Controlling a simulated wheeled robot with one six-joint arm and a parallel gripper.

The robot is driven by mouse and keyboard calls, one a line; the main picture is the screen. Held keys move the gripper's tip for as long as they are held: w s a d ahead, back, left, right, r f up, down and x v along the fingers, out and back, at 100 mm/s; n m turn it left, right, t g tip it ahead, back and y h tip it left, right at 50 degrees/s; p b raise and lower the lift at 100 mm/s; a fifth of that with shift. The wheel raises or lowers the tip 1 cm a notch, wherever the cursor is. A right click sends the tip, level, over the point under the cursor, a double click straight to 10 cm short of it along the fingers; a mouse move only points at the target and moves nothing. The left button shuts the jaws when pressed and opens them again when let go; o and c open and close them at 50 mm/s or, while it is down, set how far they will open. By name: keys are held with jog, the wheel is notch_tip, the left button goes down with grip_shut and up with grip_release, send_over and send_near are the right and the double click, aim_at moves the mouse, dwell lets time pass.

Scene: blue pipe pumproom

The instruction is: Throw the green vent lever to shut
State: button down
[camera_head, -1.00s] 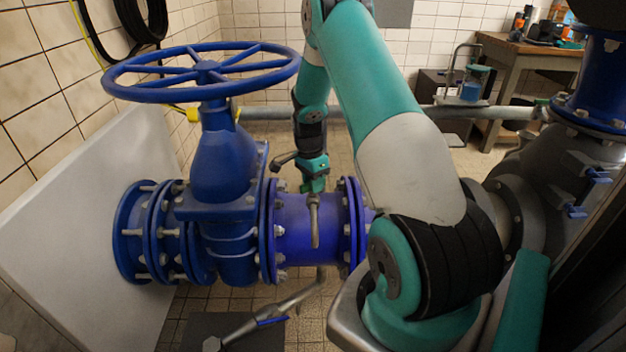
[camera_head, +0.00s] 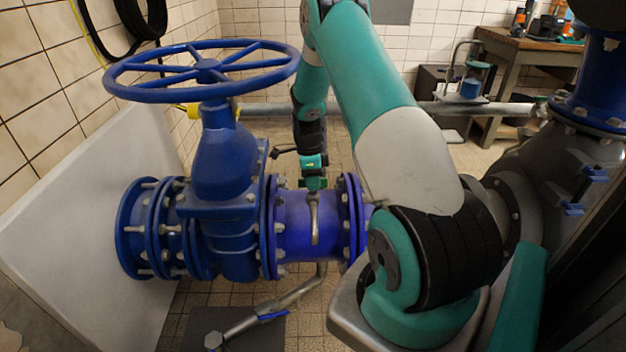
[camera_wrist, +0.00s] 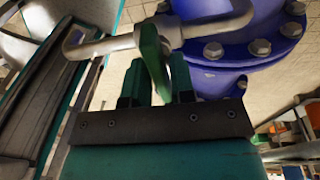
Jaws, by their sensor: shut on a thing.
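The green vent lever (camera_wrist: 152,50) stands up between my gripper's two green fingers in the wrist view. It sits on a grey metal vent pipe (camera_wrist: 110,45) that runs across the top. My gripper (camera_wrist: 157,82) is shut on the lever. In the head view my gripper (camera_head: 314,184) is just above the blue pipe (camera_head: 292,225), at the top of the thin grey vent pipe (camera_head: 315,222). The lever cannot be told apart from the fingers there.
A blue valve body (camera_head: 225,165) with a large blue handwheel (camera_head: 205,70) stands left of my gripper. A bolted blue flange (camera_wrist: 245,35) is close on the right in the wrist view. A drain pipe with a blue lever (camera_head: 272,316) lies below. A wooden workbench (camera_head: 520,50) is at the back right.

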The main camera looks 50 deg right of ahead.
dwell(0.4)
jog(key=c, duration=1.2)
grip_release()
jog(key=shift+o, duration=0.2)
